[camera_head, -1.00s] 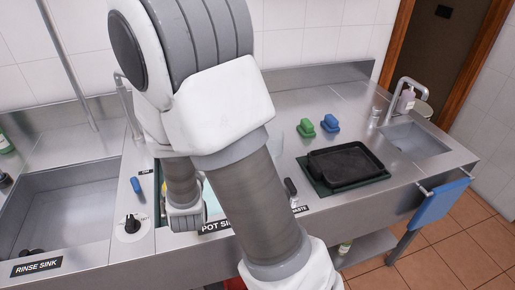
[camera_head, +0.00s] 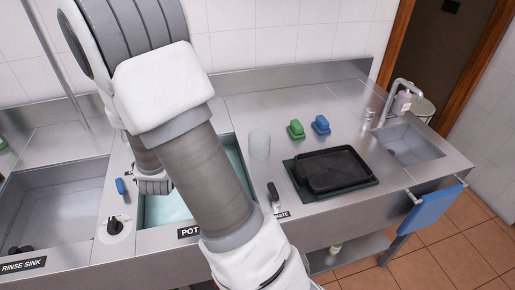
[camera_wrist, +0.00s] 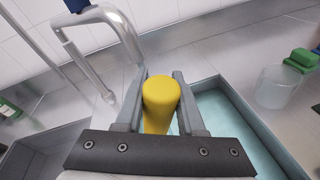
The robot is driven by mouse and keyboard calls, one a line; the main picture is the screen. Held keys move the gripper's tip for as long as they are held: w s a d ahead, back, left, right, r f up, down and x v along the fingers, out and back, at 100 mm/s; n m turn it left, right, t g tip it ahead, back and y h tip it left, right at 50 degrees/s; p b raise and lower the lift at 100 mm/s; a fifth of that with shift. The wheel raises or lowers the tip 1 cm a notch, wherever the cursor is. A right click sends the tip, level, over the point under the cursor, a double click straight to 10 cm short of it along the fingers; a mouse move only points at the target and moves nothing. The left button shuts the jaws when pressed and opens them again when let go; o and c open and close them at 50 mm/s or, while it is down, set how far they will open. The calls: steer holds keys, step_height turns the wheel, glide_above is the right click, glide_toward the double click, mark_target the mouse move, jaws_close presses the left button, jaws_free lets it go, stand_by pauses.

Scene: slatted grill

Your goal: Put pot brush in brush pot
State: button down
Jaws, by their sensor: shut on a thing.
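My gripper (camera_wrist: 160,100) is shut on a yellow cylindrical piece (camera_wrist: 161,92), which seems to be the handle of the pot brush. Its brush end is hidden below the gripper. In the head view my gripper (camera_head: 153,185) is over the left part of the water-filled sink, and the yellow piece cannot be made out there. A clear, translucent cup (camera_head: 260,146), likely the brush pot, stands upright on the counter right of the sink. It also shows at the right of the wrist view (camera_wrist: 277,88), apart from my gripper.
The sink (camera_head: 238,160) holds bluish water. Green (camera_head: 295,129) and blue (camera_head: 321,125) scrubbers sit behind a black tray (camera_head: 335,170). A dark-handled tool (camera_head: 273,194) lies near the front edge. A faucet (camera_wrist: 115,30) rises close to my gripper in the wrist view.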

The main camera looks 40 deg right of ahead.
steer(key=s+d+r+m+g+h+p, duration=0.1)
steer(key=s+d+r+g+h+p, duration=0.15)
steer(key=d, duration=0.65)
steer(key=s+d+r+m+g+h+p, duration=0.1)
steer(key=s+d+g, duration=0.15)
steer(key=d, duration=0.65)
steer(key=s+d+r+m+g+h+p, duration=0.1)
steer(key=d+r+g+p, duration=0.15)
steer(key=d, duration=0.75)
step_height(320, 180, down, 11)
steer(key=g, duration=0.1)
steer(key=shift+s+d+r, duration=0.15)
steer(key=shift+s+d, duration=0.1)
steer(key=shift+f, duration=0.2)
steer(key=c, duration=0.5)
jaws_free()
steer(key=shift+r, duration=0.1)
